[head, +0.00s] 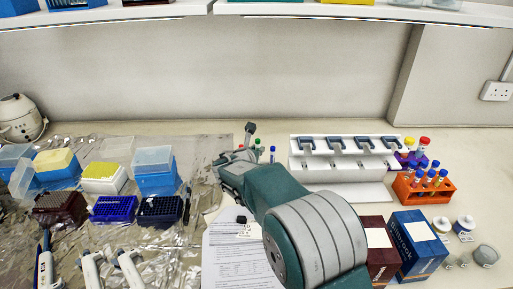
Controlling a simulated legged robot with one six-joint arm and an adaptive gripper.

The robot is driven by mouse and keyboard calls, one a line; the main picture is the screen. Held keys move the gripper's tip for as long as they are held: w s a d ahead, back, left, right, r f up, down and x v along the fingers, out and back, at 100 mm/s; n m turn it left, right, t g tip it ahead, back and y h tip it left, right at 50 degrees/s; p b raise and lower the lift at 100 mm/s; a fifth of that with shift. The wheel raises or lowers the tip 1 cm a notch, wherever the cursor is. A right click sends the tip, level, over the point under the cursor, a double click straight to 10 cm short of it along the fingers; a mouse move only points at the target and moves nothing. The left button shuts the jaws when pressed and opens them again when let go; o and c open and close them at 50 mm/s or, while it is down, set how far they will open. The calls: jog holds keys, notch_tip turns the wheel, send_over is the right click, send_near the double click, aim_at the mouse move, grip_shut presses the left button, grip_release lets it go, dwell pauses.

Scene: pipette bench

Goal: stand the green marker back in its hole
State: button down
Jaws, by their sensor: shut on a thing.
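My gripper (247,140) is at the back middle of the bench, beyond my arm, and looks small and partly hidden by it. It is shut on the green marker (257,142), of which only a small green end shows beside the dark fingers. The rest of the marker, its tilt and its hole are hidden behind my arm and gripper. A blue-capped marker (272,154) stands upright just right of the gripper. A small red tip (241,147) shows at the gripper's left.
A white pipette stand (340,170) is to the right, with an orange tube rack (423,190) beyond it. Tip boxes (155,170) and pipettes (90,270) lie on foil at left. Paper (230,258) and boxes (417,245) flank my arm. A shelf (110,14) hangs above.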

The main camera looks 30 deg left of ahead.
jog(key=shift+f, duration=0.45)
jog(key=c, duration=0.5)
grip_release()
jog(key=shift+c, duration=0.2)
jog(key=v, duration=1.2)
jog(key=shift+w, duration=0.1)
